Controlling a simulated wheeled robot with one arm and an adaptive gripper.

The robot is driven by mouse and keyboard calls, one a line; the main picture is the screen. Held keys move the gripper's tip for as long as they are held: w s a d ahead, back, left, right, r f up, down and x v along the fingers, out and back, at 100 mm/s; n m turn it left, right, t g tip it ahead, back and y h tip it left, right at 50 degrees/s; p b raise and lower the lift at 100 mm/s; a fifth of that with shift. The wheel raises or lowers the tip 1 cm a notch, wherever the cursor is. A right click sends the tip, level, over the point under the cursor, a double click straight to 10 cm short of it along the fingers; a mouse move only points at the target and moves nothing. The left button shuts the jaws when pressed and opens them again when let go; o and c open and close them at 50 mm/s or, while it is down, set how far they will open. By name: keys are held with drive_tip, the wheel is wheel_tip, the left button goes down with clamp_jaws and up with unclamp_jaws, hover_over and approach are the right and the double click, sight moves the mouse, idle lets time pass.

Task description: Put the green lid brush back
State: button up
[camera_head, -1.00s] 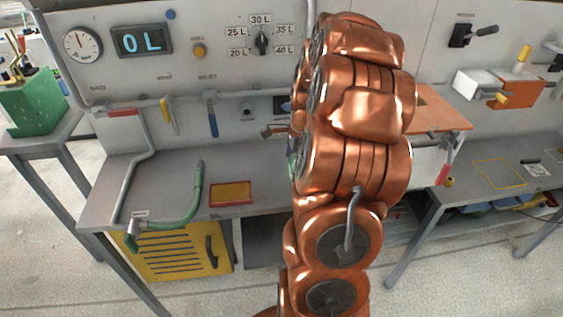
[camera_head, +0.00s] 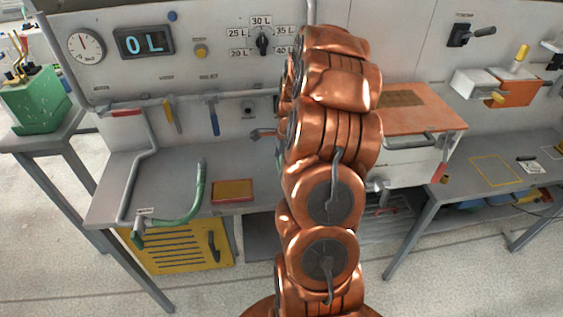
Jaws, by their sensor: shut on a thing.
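My copper-coloured arm fills the middle of the view, and my gripper is hidden behind it. A sliver of green shows at the arm's left edge, above the bench; it is too small to tell whether it is the green lid brush. A small reddish and grey piece (camera_head: 263,134) sticks out left of the arm, in front of the wall panel; I cannot tell what it belongs to. No whole lid brush can be made out.
The grey bench (camera_head: 178,172) carries a green curved hose (camera_head: 198,190) and a red-rimmed yellow tray (camera_head: 232,191). A blue-handled tool (camera_head: 213,118) hangs from the rail. A green container (camera_head: 35,100) stands far left. An orange-topped unit (camera_head: 425,112) is at right.

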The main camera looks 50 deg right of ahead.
drive_tip(key=shift+f, duration=0.1)
drive_tip(key=o, duration=0.9)
drive_tip(key=shift+c, duration=0.2)
